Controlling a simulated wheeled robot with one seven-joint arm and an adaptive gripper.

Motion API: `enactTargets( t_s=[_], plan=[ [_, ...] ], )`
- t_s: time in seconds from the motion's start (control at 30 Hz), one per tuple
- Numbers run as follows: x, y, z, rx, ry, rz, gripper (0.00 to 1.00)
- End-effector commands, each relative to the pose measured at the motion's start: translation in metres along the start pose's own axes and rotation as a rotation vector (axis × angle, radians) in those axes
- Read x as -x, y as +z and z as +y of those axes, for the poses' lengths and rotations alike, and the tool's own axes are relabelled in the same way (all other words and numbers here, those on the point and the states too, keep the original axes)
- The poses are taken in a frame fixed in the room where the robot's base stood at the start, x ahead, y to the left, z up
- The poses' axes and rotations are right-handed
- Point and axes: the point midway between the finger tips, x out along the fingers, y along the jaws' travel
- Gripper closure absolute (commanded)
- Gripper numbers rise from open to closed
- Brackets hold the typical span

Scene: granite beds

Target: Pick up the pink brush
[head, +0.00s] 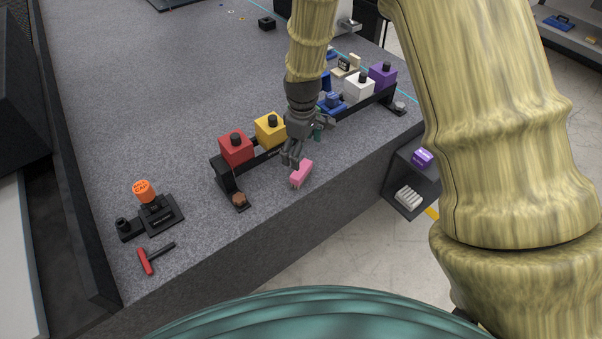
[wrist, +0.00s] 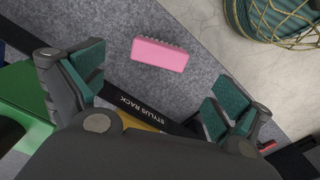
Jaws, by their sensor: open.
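The pink brush (head: 302,173) lies on the grey granite top near its front edge, in front of the black rack. In the wrist view the brush (wrist: 160,54) shows as a pink block with a bristly upper edge, lying beyond and between my fingertips. My gripper (head: 296,155) points down just behind the brush, over the rack. In the wrist view my gripper (wrist: 160,90) has its two teal-padded fingers spread wide with nothing between them. I cannot tell the exact height above the brush.
The black rack (wrist: 135,101), marked "STYLUS RACK", runs below my fingers. Red (head: 236,149), yellow (head: 270,130), white (head: 359,87) and purple (head: 383,75) blocks sit along it. A red-headed hammer (head: 147,261) lies at the left. The bed's front edge is close to the brush.

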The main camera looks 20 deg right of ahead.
Motion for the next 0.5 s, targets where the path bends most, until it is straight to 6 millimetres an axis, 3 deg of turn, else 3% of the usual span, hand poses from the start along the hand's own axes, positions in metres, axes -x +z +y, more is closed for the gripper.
enactTargets(
  t_s=[0.5],
  plan=[
    [-0.051, 0.0, 0.0, 0.001, -0.001, -0.001, 0.0]
  ],
)
